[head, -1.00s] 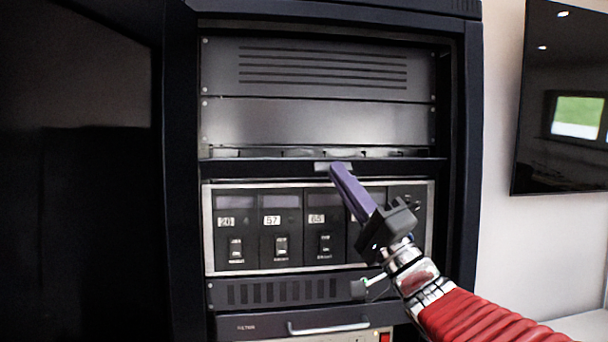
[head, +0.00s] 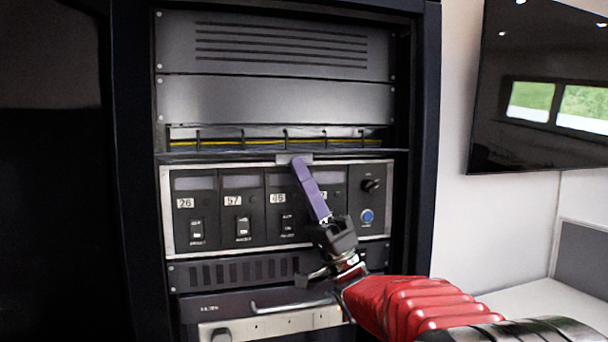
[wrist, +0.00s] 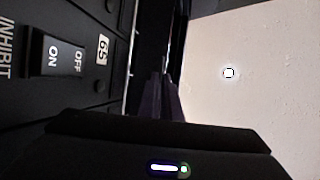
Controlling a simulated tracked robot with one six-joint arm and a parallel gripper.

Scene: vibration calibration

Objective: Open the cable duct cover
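The cable duct cover (head: 220,156) is a long dark strip across the rack, below the two upper grey panels. It is swung out from the duct and looks nearly edge-on. A small light-grey tab (head: 284,158) sits at the middle of its edge. Behind and above it, the open duct (head: 235,141) shows a yellow cable and several dark dividers. My gripper (head: 297,162) has purple fingers, closed together at the tab, with the tips overlapping it. In the wrist view the purple fingers (wrist: 163,98) are close together; what lies between their tips is too dark to tell.
Below the cover is a power supply panel (head: 230,205) with numbered switches and knobs, close behind my gripper. A vented panel (head: 235,272) and a drawer handle (head: 290,304) are lower. A wall screen (head: 540,95) hangs at right. Room in front of the rack is free.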

